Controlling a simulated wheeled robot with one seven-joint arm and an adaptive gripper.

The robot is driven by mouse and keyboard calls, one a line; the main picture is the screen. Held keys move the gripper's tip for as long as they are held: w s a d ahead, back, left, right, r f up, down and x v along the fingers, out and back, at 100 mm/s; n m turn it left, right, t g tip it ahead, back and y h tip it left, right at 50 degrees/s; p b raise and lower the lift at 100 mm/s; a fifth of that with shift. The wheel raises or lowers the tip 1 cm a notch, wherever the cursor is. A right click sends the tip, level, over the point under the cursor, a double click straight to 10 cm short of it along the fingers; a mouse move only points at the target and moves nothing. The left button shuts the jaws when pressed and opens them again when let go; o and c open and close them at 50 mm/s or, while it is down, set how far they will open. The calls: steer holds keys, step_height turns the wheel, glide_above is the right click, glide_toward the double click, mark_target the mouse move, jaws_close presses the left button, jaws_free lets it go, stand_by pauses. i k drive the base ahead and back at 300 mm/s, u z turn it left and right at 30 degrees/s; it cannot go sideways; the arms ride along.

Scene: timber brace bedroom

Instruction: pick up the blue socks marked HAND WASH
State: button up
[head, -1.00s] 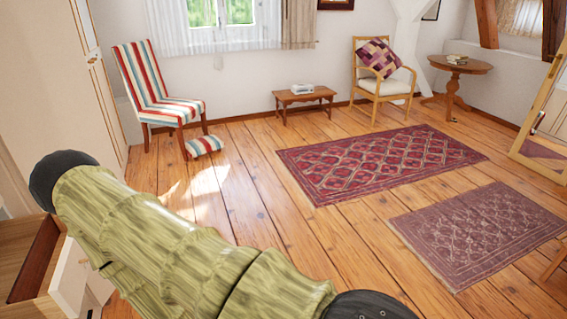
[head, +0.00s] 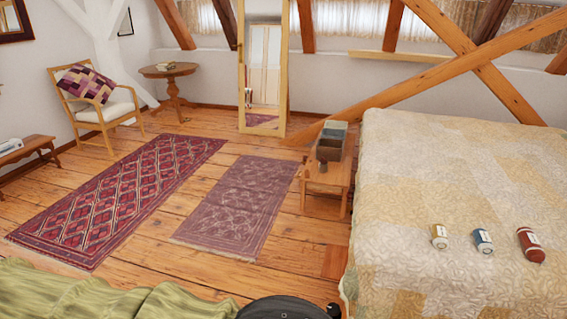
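Three small rolled bundles, each with a white label, lie in a row on the bed (head: 400,200) at the right of the head view. The middle one is blue, the blue socks (head: 483,241). A mustard bundle (head: 439,236) lies to its left and a red-brown bundle (head: 531,244) to its right, all apart from one another. The lettering on the labels is too small to read.
Slanted timber braces (head: 460,55) rise behind the bed. Two rugs lie on the floor, a red one (head: 130,195) and a mauve one (head: 240,205). Bare boards (head: 285,245) lie left of the bed.

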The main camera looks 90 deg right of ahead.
mark_target(483, 241)
steer(key=z, duration=4.6)
steer(key=k, duration=0.35)
steer(key=u, duration=1.3)
steer(key=i, duration=1.6)
steer(key=z, duration=0.9)
